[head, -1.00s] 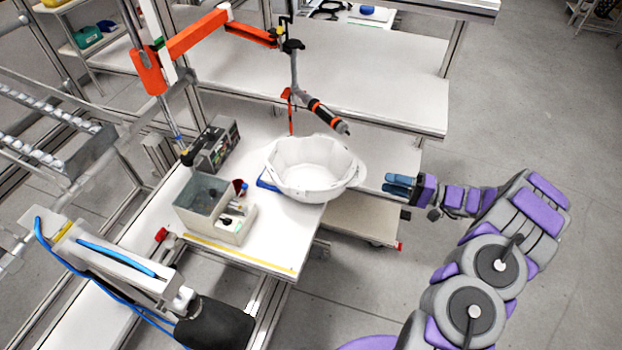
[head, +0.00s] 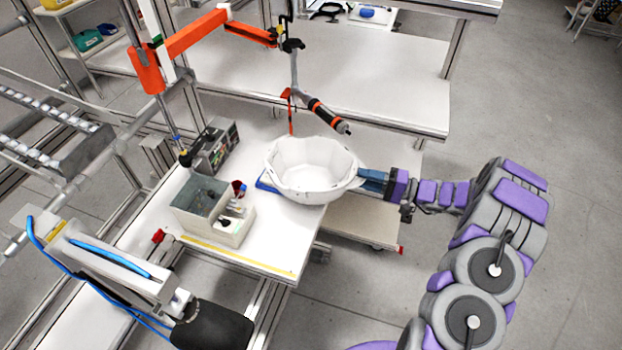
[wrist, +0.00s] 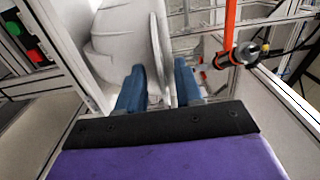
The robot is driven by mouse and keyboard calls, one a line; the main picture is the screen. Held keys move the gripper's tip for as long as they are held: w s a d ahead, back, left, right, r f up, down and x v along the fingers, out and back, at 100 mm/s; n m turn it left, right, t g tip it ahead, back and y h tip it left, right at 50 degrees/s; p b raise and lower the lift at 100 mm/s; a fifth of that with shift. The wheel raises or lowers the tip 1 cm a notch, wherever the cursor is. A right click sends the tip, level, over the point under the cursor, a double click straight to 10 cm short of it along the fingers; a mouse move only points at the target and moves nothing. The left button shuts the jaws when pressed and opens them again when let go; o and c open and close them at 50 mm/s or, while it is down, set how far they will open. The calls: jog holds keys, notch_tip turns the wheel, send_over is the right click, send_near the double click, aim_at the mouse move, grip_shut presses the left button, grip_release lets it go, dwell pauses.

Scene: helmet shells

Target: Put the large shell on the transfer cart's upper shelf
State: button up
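The large shell (head: 310,168) is a white, open, bowl-like helmet shell. It sits at the right end of the white workbench (head: 262,245), partly over a blue piece (head: 266,182). My gripper (head: 364,179) is at the shell's right rim. In the wrist view, its blue fingers (wrist: 160,80) are apart, one on each side of the shell's rim (wrist: 158,45); I cannot tell whether they touch it. A low beige shelf (head: 362,220) with a red corner stands right of the bench, perhaps part of the transfer cart; its label is not visible.
A grey bin (head: 200,200) with small parts stands left of the shell, near a control box (head: 217,145). A hanging tool (head: 325,113) on an orange arm is just above and behind the shell. Open floor (head: 545,90) lies to the right.

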grip_shut()
dwell(1.2)
